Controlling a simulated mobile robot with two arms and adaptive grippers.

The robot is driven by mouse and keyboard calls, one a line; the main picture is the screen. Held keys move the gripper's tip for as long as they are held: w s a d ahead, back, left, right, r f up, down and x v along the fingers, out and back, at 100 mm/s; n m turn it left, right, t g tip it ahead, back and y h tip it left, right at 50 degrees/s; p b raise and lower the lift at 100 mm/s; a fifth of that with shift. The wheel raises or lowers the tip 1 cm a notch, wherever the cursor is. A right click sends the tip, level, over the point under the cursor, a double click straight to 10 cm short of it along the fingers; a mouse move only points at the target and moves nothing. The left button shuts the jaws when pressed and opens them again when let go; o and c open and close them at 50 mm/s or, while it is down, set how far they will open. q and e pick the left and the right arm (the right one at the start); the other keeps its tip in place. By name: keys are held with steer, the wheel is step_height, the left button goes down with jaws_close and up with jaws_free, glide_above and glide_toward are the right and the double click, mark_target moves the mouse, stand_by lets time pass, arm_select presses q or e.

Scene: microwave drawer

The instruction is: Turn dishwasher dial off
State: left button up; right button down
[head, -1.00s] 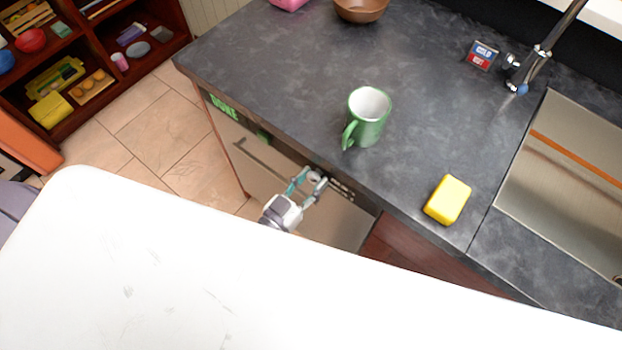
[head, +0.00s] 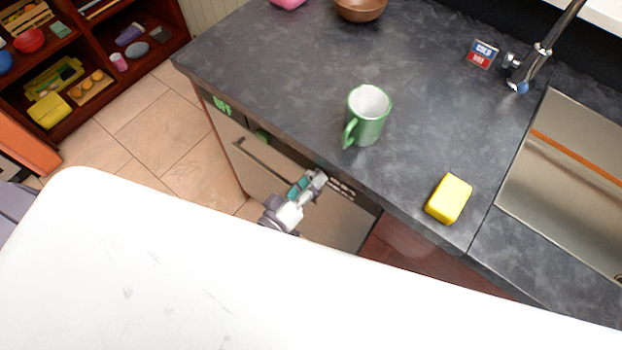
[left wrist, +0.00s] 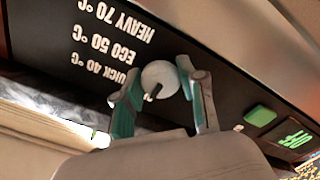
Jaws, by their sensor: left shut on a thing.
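The dishwasher (head: 262,172) has a dark control strip under the counter edge. Its round pale dial (left wrist: 160,79) shows in the left wrist view, with a small dark mark towards its lower left. The printed settings (left wrist: 113,40) for quick, eco and heavy lie to the upper left of it. My left gripper (head: 314,184) is at the strip and mostly hides the dial in the head view. In the left wrist view its fingers (left wrist: 161,76) are shut on the dial from both sides. My right gripper is out of view.
A green mug (head: 368,120) stands on the dark counter (head: 260,60) above the dial. A yellow sponge (head: 449,198) lies near the edge by the sink (head: 565,190). The dishwasher handle (head: 262,160) runs below the strip. A white surface (head: 200,280) fills the foreground.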

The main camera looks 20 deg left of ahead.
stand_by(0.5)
arm_select(q)
steer(key=o, duration=1.1)
steer(key=v, duration=1.2)
steer(key=s+a+f+m+g+y, duration=0.2)
steer(key=a+f+m+g, duration=0.15)
steer(key=f, duration=1.05)
steer(key=s+a+f+m+g+y, duration=0.25)
steer(key=f+g, duration=0.25)
steer(key=f, duration=0.9)
steer(key=s+f+g, duration=0.2)
steer(key=s+f, duration=0.1)
steer(key=s, duration=0.2)
steer(key=s+a+f+m+g+y, duration=0.1)
steer(key=s+f+g, duration=0.2)
steer(key=s+f, duration=0.1)
steer(key=s+a+f+g, duration=0.1)
steer(key=s+f+g, duration=0.1)
steer(key=s+f, duration=0.2)
steer(key=shift+s+f+y, duration=0.1)
steer(key=shift+s+y, duration=0.25)
steer(key=shift+s, duration=1.1)
